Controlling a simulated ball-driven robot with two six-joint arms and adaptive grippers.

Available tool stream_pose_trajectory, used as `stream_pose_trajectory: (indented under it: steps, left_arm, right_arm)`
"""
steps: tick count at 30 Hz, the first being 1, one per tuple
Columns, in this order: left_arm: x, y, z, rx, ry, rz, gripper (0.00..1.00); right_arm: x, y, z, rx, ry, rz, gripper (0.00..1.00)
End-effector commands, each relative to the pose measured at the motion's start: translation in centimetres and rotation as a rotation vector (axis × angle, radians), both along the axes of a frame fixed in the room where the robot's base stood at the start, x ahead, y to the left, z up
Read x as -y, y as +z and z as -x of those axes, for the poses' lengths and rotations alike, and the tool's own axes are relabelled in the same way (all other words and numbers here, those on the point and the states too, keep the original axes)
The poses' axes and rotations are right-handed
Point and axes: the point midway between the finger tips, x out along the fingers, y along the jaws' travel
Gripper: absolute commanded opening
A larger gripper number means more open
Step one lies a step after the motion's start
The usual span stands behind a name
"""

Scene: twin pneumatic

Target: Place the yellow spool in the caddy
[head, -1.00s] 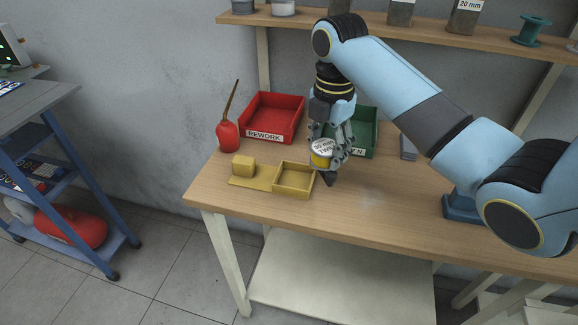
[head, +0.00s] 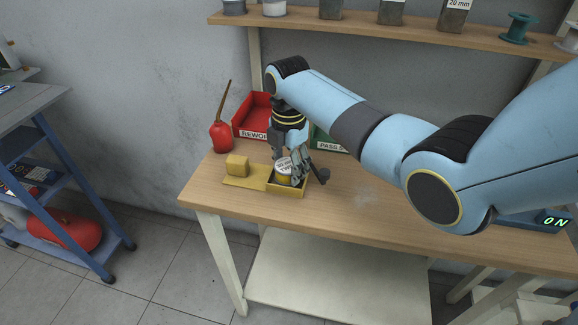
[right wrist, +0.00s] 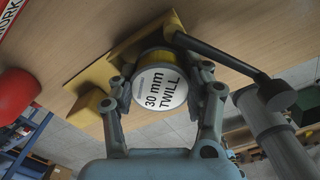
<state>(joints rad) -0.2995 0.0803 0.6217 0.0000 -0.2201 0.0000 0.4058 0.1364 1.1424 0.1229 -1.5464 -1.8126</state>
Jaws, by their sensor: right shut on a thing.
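The yellow spool (head: 283,178) has a white top label, which reads "30 mm TWILL" in the right wrist view (right wrist: 160,90). My right gripper (head: 287,170) is shut on the spool, with fingers on both sides of it. The caddy (head: 258,183) is a yellow tray with a yellow block at its left end and an open square box at its right end. The spool is at the box opening; its lower part is hidden, so I cannot tell if it touches the floor. The caddy also shows in the right wrist view (right wrist: 93,77). My left gripper is not in view.
A red oil can (head: 221,137) stands left behind the caddy. A red REWORK bin (head: 248,117) and a green bin (head: 326,143) stand behind. A dark rod with a knob (head: 322,175) is beside my gripper. The bench (head: 370,215) is clear at front right.

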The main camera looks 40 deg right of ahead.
Motion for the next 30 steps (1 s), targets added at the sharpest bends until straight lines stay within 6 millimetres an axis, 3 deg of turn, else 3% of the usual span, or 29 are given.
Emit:
stream_pose_trajectory:
  steps: [3, 14, 15, 19, 30]
  left_arm:
    - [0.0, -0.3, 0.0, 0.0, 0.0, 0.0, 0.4]
    - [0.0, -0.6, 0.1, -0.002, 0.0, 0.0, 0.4]
    - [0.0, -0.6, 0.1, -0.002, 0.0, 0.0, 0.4]
    - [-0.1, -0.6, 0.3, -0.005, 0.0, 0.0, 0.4]
    - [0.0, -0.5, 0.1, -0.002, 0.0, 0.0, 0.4]
  right_arm:
    - [-0.2, -1.1, 0.5, -0.01, 0.0, -0.005, 0.0]
    - [-0.4, -2.0, 0.5, -0.009, 0.001, -0.01, 0.0]
    - [-0.5, -2.1, 0.6, -0.01, 0.001, -0.011, 0.55]
    - [-0.5, -2.1, 0.6, -0.011, 0.001, -0.011, 0.72]
    - [-0.3, -1.7, 0.4, -0.007, 0.001, -0.007, 0.72]
